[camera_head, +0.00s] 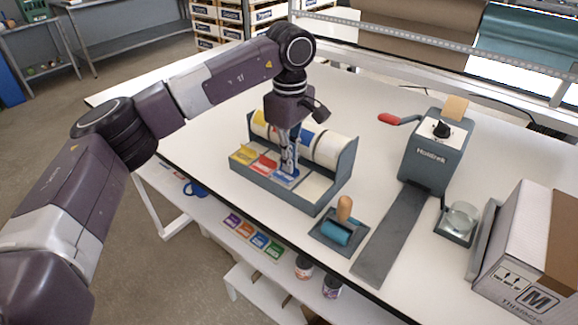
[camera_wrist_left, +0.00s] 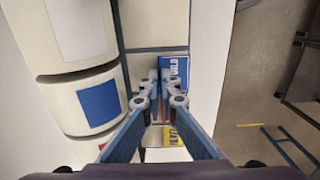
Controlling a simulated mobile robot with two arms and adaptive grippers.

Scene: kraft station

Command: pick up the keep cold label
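The keep cold label is the blue label with white lettering (camera_wrist_left: 174,70), lying in a front slot of the grey label dispenser (camera_head: 275,196). In the head view a small part of the blue label (camera_head: 287,180) shows below the fingers. My left gripper (camera_head: 288,171) points down onto it. In the wrist view the left fingertips (camera_wrist_left: 160,76) are close together over the label's left edge. I cannot tell whether the label is pinched between them. My right gripper is not in view.
Yellow (camera_head: 243,155) and red (camera_head: 265,164) labels lie in neighbouring slots, with rolls (camera_head: 327,150) behind. The far tabletop is clear.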

